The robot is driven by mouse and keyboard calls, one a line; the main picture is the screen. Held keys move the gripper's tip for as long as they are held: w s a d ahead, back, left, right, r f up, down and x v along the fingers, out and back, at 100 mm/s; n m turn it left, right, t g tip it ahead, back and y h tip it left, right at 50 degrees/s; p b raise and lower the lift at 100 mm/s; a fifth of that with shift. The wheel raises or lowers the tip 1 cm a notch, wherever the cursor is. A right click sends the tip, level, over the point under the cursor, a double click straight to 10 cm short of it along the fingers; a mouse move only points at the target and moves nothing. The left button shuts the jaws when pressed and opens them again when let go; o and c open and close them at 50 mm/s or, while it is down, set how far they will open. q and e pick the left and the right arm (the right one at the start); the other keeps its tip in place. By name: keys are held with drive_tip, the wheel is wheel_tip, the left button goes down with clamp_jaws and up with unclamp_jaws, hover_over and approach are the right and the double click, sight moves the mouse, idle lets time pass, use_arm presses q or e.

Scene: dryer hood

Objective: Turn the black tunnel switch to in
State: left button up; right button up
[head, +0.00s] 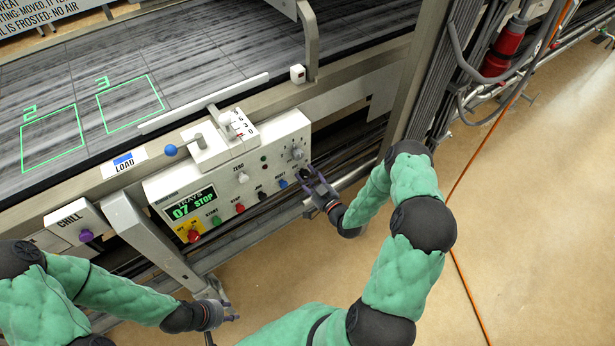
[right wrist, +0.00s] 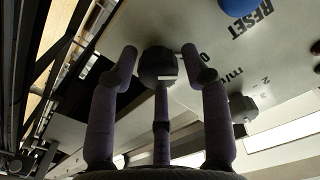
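The black tunnel switch (right wrist: 158,66) is a dark knob with a white mark, seen in the right wrist view near the panel's edge. Letters beside it are partly hidden by a finger. My right gripper (right wrist: 160,52) is open, with its fingertips on either side of the knob and small gaps visible. In the head view my right gripper (head: 308,178) is at the lower right end of the control panel (head: 280,132) and largely hides the switch. My left gripper (head: 229,307) is low, beside the metal leg, away from the panel; its opening is unclear.
The blue reset button (head: 282,183) and a grey timer dial (head: 297,154) sit close to the switch. A row of coloured buttons and a display (head: 194,204) reading "07 STOP" are further left. The conveyor (head: 190,60) lies behind. Open floor (head: 530,210) is at right.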

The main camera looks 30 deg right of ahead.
drive_tip(key=c, duration=0.6)
